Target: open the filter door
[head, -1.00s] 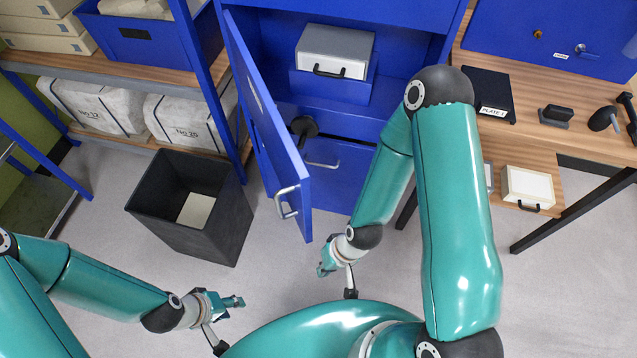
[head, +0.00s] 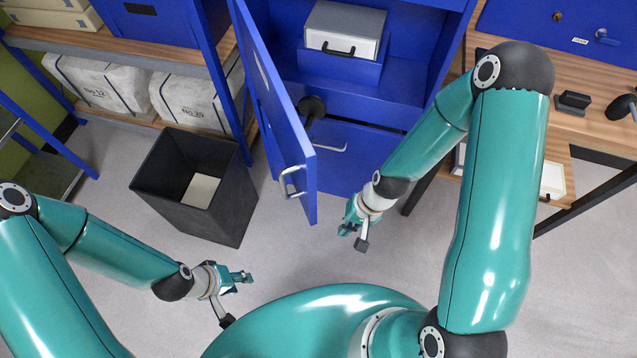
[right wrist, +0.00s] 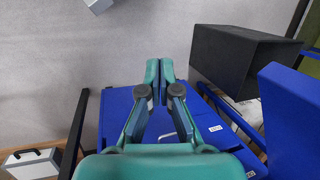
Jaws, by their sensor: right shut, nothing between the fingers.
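A blue door (head: 278,115) with a silver handle (head: 292,181) stands swung open at the left of the blue cabinet (head: 400,95). A lower blue front (head: 360,160) in the cabinet is closed and has its own silver handle (head: 328,147). My right gripper (head: 349,229) is in front of the cabinet, right of the open door's edge and apart from it. In the right wrist view its fingers (right wrist: 160,72) are together and empty, with the lower front (right wrist: 115,105) beyond them. My left gripper (head: 243,280) is over the floor, apart from everything; its finger gap is unclear.
A dark open bin (head: 222,216) stands left of the door. A grey and white case (head: 345,30) sits inside the cabinet. Shelving with wrapped bundles (head: 185,100) is at the left, a wooden bench (head: 560,125) at the right. Grey floor is clear between.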

